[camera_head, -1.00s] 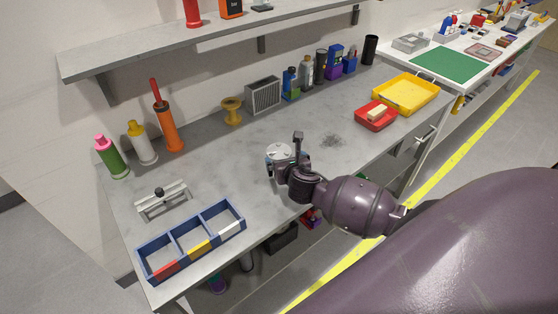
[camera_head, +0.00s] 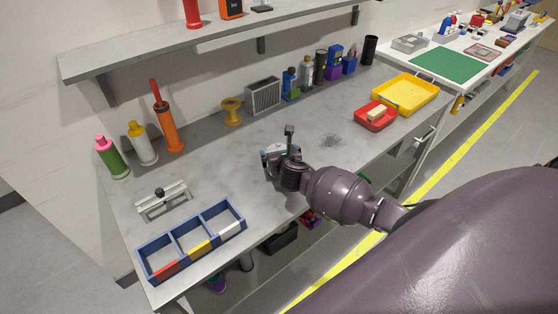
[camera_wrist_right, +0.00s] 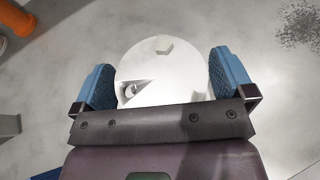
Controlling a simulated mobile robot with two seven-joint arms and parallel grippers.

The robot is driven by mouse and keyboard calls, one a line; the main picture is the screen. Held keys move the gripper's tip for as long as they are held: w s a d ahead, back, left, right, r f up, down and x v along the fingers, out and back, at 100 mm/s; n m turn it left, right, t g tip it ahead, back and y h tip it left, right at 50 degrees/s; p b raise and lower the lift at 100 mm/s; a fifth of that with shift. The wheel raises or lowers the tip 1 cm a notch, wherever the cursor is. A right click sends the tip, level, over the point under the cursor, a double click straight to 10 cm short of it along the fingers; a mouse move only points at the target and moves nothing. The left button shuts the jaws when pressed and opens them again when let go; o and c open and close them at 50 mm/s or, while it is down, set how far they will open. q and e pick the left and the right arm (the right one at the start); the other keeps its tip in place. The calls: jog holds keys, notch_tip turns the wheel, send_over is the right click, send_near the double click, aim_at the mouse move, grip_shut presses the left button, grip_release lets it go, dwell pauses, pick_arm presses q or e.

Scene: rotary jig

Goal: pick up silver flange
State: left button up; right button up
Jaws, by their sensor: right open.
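The silver flange (camera_wrist_right: 150,85) is a round, pale disc in the right wrist view, with a raised block near its far rim and a dark notch on its left. In the head view its top (camera_head: 277,148) is mostly hidden behind my right gripper (camera_head: 278,154). My right gripper is open, and in the wrist view its blue-padded fingers (camera_wrist_right: 162,72) stand on either side of the flange. A gap shows beside the left finger, and a smaller one beside the right. The near edge of the flange is hidden by my gripper body. My left gripper is not in view.
A blue three-part bin (camera_head: 190,242) stands at the near left, with a grey clamp fixture (camera_head: 163,200) behind it. Bottles and an orange pump (camera_head: 167,128) line the back. A red tray (camera_head: 376,116) and a yellow tray (camera_head: 405,94) stand right. The bench middle is clear.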

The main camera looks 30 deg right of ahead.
jog(key=shift+c, duration=0.3)
jog(key=c, duration=0.7)
jog(key=shift+c, duration=0.6)
jog(key=shift+r, duration=0.2)
